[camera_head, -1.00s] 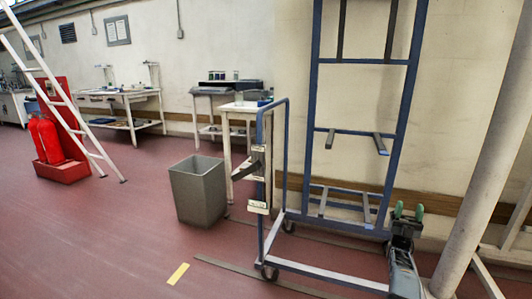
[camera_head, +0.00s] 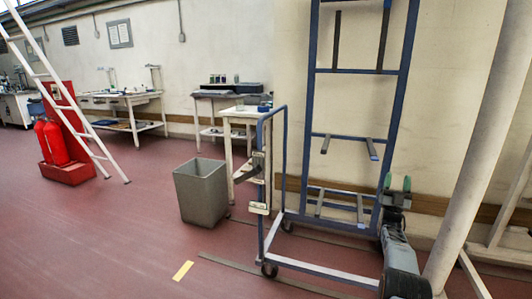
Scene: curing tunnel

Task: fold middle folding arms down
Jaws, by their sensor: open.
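The blue rack frame (camera_head: 392,125) stands upright against the wall, right of centre. My gripper (camera_head: 397,184), with green fingertips, is open and empty. It is in front of the rack's lower right side, below and right of the right middle arm, apart from it in the picture.
A blue wheeled base with a handle (camera_head: 284,160) extends in front of the rack's lower left. A grey bin (camera_head: 201,193) stands left of it. A thick pale post (camera_head: 472,150) rises close to my arm's right. Open red floor (camera_head: 90,240) lies at left.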

